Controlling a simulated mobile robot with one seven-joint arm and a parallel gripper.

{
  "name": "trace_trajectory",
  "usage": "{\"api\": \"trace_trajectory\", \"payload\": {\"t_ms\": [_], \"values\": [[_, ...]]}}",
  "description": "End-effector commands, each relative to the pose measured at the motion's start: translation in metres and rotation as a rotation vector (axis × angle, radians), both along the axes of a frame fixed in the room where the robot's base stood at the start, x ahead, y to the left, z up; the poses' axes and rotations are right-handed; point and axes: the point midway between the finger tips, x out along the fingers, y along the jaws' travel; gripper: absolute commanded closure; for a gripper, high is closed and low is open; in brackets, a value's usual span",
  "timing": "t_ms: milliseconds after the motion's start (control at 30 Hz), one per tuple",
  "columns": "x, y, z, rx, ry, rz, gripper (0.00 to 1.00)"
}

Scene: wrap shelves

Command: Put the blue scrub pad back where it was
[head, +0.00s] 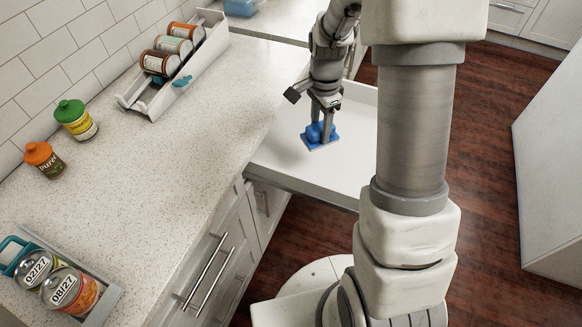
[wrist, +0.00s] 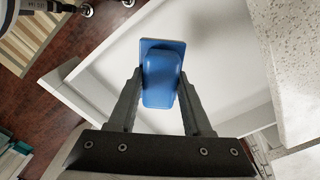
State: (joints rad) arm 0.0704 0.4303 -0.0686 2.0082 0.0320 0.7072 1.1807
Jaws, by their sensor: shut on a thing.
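The blue scrub pad (head: 318,135) is held between the fingers of my gripper (head: 326,112). In the wrist view the pad (wrist: 162,75) has a raised handle part on a flat blue base, and the fingers of my gripper (wrist: 161,95) close on its two sides. In the head view the pad hangs over the open white drawer (head: 285,150). The drawer's pale inside (wrist: 215,70) shows behind the pad in the wrist view and looks empty where visible. I cannot tell how far the pad is above the drawer floor.
The speckled counter (head: 200,130) lies left of the drawer. A white rack (head: 190,75) with several cans stands at the back, and two jars (head: 75,120) (head: 45,160) stand by the wall. A tray (head: 105,300) with two cans is at the front left. Much of the counter middle is clear.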

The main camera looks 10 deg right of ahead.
Motion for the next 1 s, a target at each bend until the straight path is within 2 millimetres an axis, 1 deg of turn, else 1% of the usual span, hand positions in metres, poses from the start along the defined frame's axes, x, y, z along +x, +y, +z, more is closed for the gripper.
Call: {"api": "trace_trajectory", "payload": {"t_ms": [33,200,300,400,567,667,1000], "values": [[0.001,-0.005,-0.015,-0.001,-0.004,-0.103,1.0],[0.001,-0.019,-0.031,0.002,-0.007,-0.462,1.0],[0.001,-0.025,-0.037,0.003,-0.007,-0.63,1.0],[0.001,-0.03,-0.041,0.005,-0.008,-0.752,1.0],[0.002,-0.032,-0.043,0.006,-0.007,-0.85,1.0],[0.009,-0.023,-0.051,0.006,-0.005,-0.862,1.0],[0.056,0.035,-0.096,0.005,-0.004,-0.86,1.0]]}}
